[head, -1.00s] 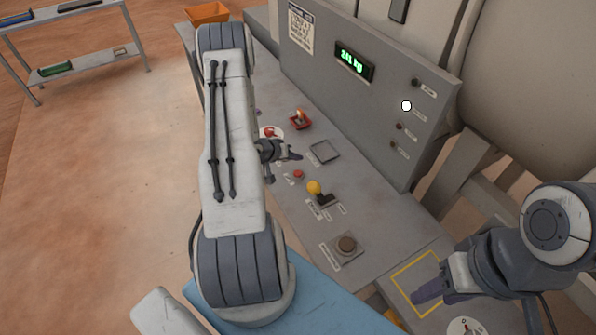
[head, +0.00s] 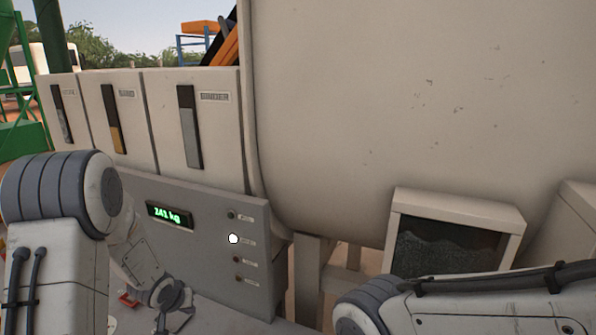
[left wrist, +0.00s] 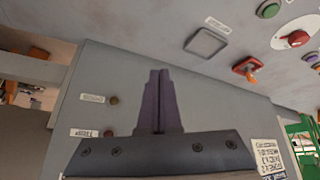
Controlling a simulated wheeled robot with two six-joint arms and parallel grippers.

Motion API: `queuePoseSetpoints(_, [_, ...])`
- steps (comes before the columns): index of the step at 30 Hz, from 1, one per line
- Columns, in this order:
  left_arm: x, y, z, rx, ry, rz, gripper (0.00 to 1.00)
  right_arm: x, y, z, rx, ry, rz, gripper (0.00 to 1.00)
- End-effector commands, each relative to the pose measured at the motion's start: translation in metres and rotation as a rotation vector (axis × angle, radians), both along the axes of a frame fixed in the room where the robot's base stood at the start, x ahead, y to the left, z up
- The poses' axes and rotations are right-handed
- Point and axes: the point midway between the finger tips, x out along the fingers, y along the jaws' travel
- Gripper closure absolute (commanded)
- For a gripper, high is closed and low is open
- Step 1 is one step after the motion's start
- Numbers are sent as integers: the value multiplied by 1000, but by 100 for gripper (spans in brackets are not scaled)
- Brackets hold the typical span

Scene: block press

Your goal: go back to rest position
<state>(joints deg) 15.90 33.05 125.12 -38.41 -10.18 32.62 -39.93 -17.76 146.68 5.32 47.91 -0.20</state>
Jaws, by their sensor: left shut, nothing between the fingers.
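My left gripper (left wrist: 157,100) shows in the left wrist view with its purple fingers together and nothing between them. In the head view the left gripper (head: 180,314) is low in the picture, in front of the grey control panel (head: 200,270) and above the desk. My right arm comes in at the bottom right of the head view, and its gripper is out of the picture. The panel carries a green display (head: 170,215) reading about 241 kg and a column of small lamps, one lit white (head: 233,239).
The left wrist view shows a square pad (left wrist: 207,42), a red switch (left wrist: 246,67), a red knob (left wrist: 294,40) and a green button (left wrist: 268,9) on the desk. Behind the panel stand bins with level gauges (head: 190,127), a large drum (head: 400,110) and a framed window (head: 450,250).

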Motion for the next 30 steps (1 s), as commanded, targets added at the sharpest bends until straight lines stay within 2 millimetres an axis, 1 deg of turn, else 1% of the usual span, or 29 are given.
queuePoseSetpoints(1, [-7, -37, 13, 42, 22, -64, 100, 0, 0, -12, 0, 0, -1, 50])
queuePoseSetpoints(2, [-15, -54, 21, 64, 44, -94, 100, 0, 0, -15, 0, 0, -1, 50])
queuePoseSetpoints(3, [-28, -78, 30, 88, 73, -135, 100, 0, 0, -19, 0, 0, -1, 50])
queuePoseSetpoints(4, [-40, -96, 37, 101, 94, -170, 100, 0, 0, -23, 0, 0, -2, 50])
queuePoseSetpoints(5, [-54, -113, 43, 113, 117, -205, 100, 0, 0, -26, 0, 0, -2, 50])
queuePoseSetpoints(6, [-74, -134, 50, 125, 150, -253, 100, 0, 0, -30, 0, 0, -2, 50])
queuePoseSetpoints(8, [-109, -164, 59, 135, 199, -330, 100, 0, 0, -36, 0, 0, -3, 50])
queuePoseSetpoints(9, [-133, -181, 64, 138, 233, -385, 100, 0, 0, -40, 0, 0, -3, 50])
queuePoseSetpoints(11, [-171, -202, 69, 135, 284, -467, 100, 0, 0, -45, 0, 0, -3, 50])
queuePoseSetpoints(12, [-195, -213, 71, 132, 315, -522, 100, 0, 0, -48, 0, 0, -4, 50])
queuePoseSetpoints(14, [-229, -224, 74, 125, 360, -598, 100, 0, 0, -52, 0, 0, -4, 50])
queuePoseSetpoints(15, [-249, -230, 76, 119, 387, -645, 100, 0, 0, -54, 0, 0, -4, 50])
queuePoseSetpoints(18, [-286, -237, 78, 106, 441, -734, 100, 0, 0, -58, 0, 0, -5, 50])
queuePoseSetpoints(19, [-294, -238, 79, 103, 450, -753, 100, 0, 0, -58, 0, 0, -5, 50])
queuePoseSetpoints(21, [-306, -240, 80, 98, 470, -782, 100, 0, 0, -59, 0, 0, -5, 50])
queuePoseSetpoints(23, [-311, -240, 80, 97, 479, -795, 100, 0, 0, -59, 0, 0, -5, 50])
queuePoseSetpoints(30, [-312, -240, 81, 96, 482, -795, 100, 0, 0, -58, 0, 0, -5, 50])
